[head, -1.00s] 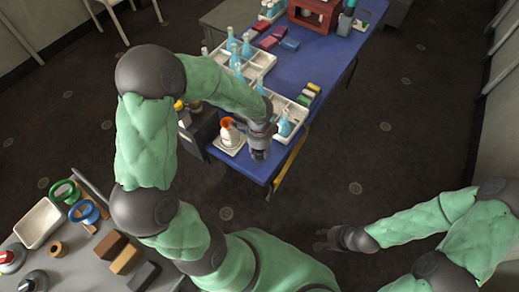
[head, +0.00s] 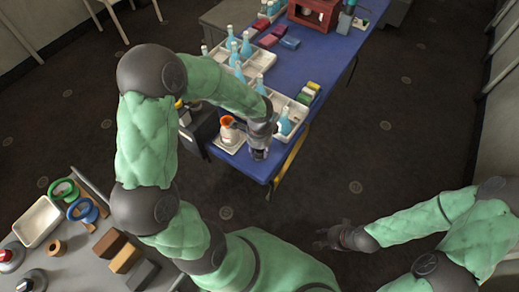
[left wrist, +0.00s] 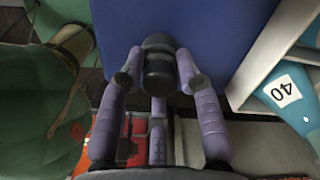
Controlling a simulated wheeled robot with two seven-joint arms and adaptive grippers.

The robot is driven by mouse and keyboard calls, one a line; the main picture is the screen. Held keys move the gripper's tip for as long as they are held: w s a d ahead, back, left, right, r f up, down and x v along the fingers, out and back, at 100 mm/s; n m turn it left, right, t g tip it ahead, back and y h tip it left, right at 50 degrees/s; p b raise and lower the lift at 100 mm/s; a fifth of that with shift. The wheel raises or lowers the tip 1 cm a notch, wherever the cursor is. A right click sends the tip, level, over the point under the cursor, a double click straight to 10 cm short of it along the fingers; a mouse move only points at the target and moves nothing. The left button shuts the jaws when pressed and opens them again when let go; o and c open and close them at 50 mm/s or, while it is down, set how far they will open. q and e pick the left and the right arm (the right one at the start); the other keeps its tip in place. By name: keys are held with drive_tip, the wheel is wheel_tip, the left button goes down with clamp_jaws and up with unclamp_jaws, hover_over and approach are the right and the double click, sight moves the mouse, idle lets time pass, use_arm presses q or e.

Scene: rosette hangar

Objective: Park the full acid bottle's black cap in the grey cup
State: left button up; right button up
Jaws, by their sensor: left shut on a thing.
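My left gripper (head: 260,154) is over the near end of the blue table. In the left wrist view its fingers (left wrist: 158,75) are closed around a small black cap (left wrist: 158,62), held above the blue tabletop. A pale blue bottle (head: 286,123) stands in a white tray just right of my left wrist. A blue bottle marked 40 (left wrist: 284,90) shows at the right of the wrist view; I cannot tell which bottle is the full acid one. I cannot make out the grey cup. My right gripper (head: 325,240) hangs over the floor, its fingers too small to judge.
An orange-and-white vessel (head: 228,124) sits on a pale tray left of my left gripper. Divided white trays (head: 262,62) hold several blue bottles farther along the blue table (head: 325,65). A grey table (head: 82,268) at lower left carries tape rolls and blocks.

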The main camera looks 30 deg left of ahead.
use_arm(q)
drive_tip(key=shift+f, duration=0.1)
drive_tip(key=o, duration=0.8)
drive_tip(key=shift+o, duration=0.2)
drive_tip(key=o, duration=0.5)
drive_tip(key=shift+r+p, duration=2.65)
drive_tip(key=shift+r, duration=0.4)
